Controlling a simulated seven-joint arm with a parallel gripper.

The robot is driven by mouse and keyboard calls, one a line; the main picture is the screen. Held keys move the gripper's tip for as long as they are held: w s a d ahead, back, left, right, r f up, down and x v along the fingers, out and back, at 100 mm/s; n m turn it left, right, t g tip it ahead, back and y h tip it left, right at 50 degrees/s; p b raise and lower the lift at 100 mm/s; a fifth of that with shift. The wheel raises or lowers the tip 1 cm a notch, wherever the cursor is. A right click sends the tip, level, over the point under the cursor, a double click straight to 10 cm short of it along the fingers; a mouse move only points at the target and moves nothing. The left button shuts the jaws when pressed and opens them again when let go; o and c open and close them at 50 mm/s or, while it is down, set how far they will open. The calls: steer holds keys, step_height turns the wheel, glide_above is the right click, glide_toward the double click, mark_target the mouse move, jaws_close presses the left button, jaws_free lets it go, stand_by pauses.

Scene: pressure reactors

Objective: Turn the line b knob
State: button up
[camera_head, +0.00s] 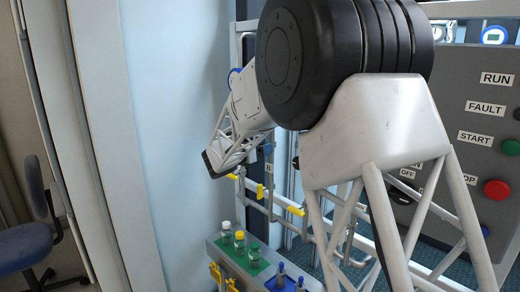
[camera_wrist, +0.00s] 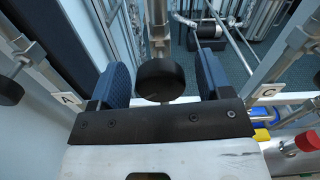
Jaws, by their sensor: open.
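The line b knob is the dark round knob (camera_wrist: 161,82) on a metal stem, between the plates marked A (camera_wrist: 67,98) and C (camera_wrist: 268,91) in the wrist view. My gripper (camera_wrist: 162,66) is open, with one blue finger pad on each side of this knob. A gap shows on both sides, so neither pad seems to touch it. In the head view my arm reaches to the left-hand rack and its end hides the knob.
Yellow handles (camera_head: 260,191) sit on the rack's pipes. Below is a tray (camera_head: 225,254) with capped bottles. A grey control panel (camera_head: 470,95) stands at right.

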steer(key=c, duration=0.9)
steer(key=shift+m, duration=0.4)
steer(key=shift+d+m, duration=0.1)
steer(key=shift+m, duration=2.9)
steer(key=o, duration=0.9)
